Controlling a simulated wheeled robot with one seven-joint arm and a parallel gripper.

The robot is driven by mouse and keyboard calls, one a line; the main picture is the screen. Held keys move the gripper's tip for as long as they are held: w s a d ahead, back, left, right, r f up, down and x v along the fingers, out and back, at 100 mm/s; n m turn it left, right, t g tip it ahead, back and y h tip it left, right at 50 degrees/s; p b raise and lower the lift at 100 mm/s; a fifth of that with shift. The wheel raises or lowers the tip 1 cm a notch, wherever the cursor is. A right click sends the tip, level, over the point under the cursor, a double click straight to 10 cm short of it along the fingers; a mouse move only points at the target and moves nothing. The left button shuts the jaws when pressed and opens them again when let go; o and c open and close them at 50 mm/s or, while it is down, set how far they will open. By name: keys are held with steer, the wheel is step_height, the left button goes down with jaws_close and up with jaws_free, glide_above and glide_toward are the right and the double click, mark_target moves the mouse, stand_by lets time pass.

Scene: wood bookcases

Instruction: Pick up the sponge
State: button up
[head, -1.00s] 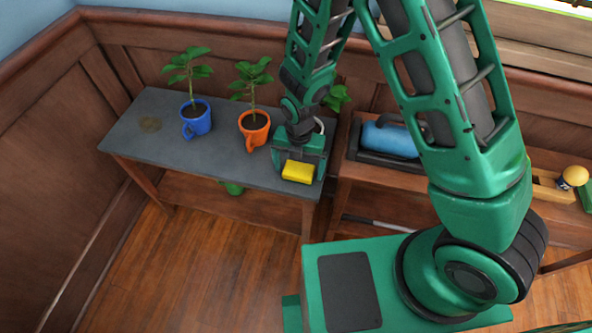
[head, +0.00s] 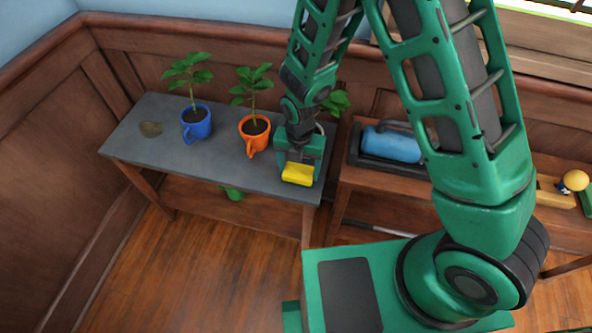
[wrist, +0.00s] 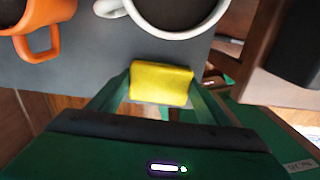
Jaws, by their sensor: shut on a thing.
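The yellow sponge (head: 298,174) is at the front right end of the grey tabletop (head: 160,130) in the head view. My gripper (head: 299,163) is shut on it from above. In the wrist view the sponge (wrist: 161,83) sits between the two fingers of my gripper (wrist: 160,98), with a finger at each side. Whether the sponge's underside touches the tabletop or is just above it I cannot tell.
An orange mug with a plant (head: 255,136) stands left of my gripper, and a blue mug with a plant (head: 196,123) farther left. A white mug (wrist: 180,22) is just behind the sponge. A second wooden table holds a blue cylinder (head: 392,144).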

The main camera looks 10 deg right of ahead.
step_height(320, 180, up, 3)
steer(key=shift+s+a+f, duration=0.1)
steer(key=shift+s+a, duration=0.05)
steer(key=s+a+r, duration=0.6)
steer(key=s+a, duration=0.1)
steer(key=s, duration=0.1)
steer(key=shift+s+r, duration=0.3)
steer(key=shift+s, duration=0.1)
steer(key=shift+o, duration=0.4)
